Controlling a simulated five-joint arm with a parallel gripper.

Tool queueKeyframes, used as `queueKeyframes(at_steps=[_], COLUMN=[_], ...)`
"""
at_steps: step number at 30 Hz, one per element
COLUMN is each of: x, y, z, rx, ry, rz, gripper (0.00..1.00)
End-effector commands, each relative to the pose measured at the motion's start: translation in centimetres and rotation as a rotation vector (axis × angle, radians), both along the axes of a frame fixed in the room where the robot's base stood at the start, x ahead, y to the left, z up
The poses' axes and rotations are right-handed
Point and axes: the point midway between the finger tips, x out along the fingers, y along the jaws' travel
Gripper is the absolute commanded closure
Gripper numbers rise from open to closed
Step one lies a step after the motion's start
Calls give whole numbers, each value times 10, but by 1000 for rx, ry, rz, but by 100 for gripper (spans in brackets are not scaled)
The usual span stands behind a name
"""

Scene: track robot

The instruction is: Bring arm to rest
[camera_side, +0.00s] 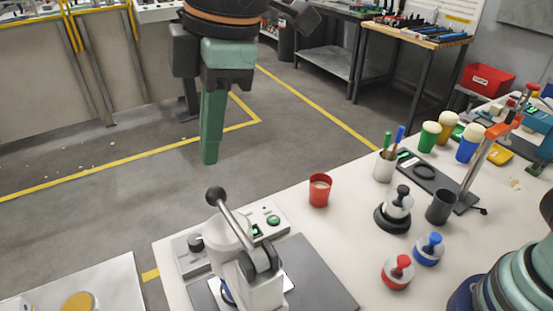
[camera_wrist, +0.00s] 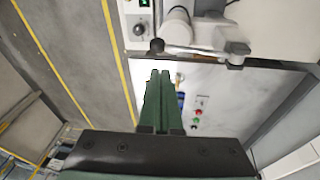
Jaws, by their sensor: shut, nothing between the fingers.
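My gripper (camera_side: 209,158) hangs from the top of the side view, its green fingers closed together and pointing down. In that view it appears above and behind the white lever press (camera_side: 232,240), with open space around it. Nothing is held. In the wrist view my gripper (camera_wrist: 164,75) shows its two fingers side by side, with the pale work surface beyond their tips. The press (camera_wrist: 178,28) shows at the top of that view. How far the fingertips are above the surface is hard to tell.
The white bench carries a red cup (camera_side: 319,190), a black-and-white stamp (camera_side: 397,205), a blue-topped stamp (camera_side: 429,248), a red-topped stamp (camera_side: 397,271) and a dark grey cup (camera_side: 440,207). A pen holder (camera_side: 384,166) stands behind. Grey floor with yellow lines lies beyond the bench.

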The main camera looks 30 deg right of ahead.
Motion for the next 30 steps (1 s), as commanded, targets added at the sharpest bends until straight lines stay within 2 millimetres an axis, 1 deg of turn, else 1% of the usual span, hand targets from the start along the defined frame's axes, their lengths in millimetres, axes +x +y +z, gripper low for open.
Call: queueKeyframes(at_steps=[1,3,7,12,15,17,20,23,24,26,27,29,30], x=[0,0,-1,-2,-2,0,10,22,26,30,32,32,32], y=[-2,-6,-11,-15,-18,-24,-48,-86,-104,-131,-149,-175,-192], z=[12,27,50,67,72,73,72,66,63,57,52,44,38], rx=[4,4,2,-1,-2,2,19,48,62,85,100,123,139], ry=[-4,-5,-5,-4,-4,-4,-9,-19,-24,-32,-38,-47,-54], rz=[-1,-1,-1,-1,-6,-27,-114,-258,-326,-431,-499,-601,-669], gripper=[100,100,100,100,100,100,100,100,100,100,100,100,100])
